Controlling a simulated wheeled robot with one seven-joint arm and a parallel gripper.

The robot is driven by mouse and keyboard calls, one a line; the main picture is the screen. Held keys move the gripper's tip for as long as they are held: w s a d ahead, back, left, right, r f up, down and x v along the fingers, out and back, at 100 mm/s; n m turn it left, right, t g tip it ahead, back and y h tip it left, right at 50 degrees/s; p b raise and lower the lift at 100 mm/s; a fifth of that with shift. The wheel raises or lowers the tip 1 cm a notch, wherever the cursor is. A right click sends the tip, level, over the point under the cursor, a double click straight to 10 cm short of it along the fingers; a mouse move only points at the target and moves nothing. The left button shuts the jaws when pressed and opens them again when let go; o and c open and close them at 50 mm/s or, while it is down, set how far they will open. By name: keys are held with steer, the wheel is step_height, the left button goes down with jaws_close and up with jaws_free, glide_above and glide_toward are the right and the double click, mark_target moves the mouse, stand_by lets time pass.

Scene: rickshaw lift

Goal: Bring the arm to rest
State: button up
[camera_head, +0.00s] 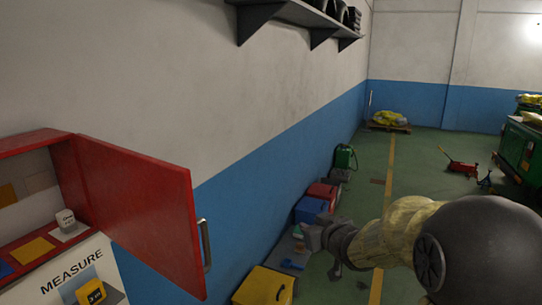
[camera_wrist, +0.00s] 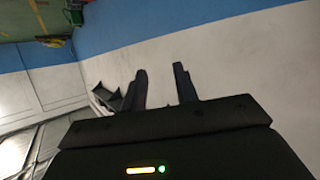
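My arm reaches in from the lower right of the head view, and my gripper (camera_head: 328,240) is at its end, held out above the floor near the blue and white wall. In the wrist view my gripper (camera_wrist: 160,88) shows two dark fingers standing apart with an empty gap between them. Nothing is held. The gripper is to the right of the open red cabinet door (camera_head: 140,205) and its grey handle (camera_head: 205,243), apart from both.
The red cabinet (camera_head: 30,140) on the left wall holds a small white block (camera_head: 66,220). Along the wall stand a yellow box (camera_head: 264,288), a blue box (camera_head: 310,209) and a green can (camera_head: 344,157). A red jack (camera_head: 462,166) and green cart (camera_head: 520,150) stand right. The middle floor is clear.

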steer(key=s+d+f+m+g+h, duration=0.2)
steer(key=s+f+g, duration=0.3)
steer(key=s, duration=0.8)
steer(key=s+d+f+m+g+h, duration=0.2)
steer(key=s+f+g, duration=0.3)
steer(key=s+f, duration=0.6)
steer(key=shift+s+d+m+g+b, duration=0.2)
steer(key=shift+s+m+g+b, duration=0.15)
steer(key=shift+s, duration=0.6)
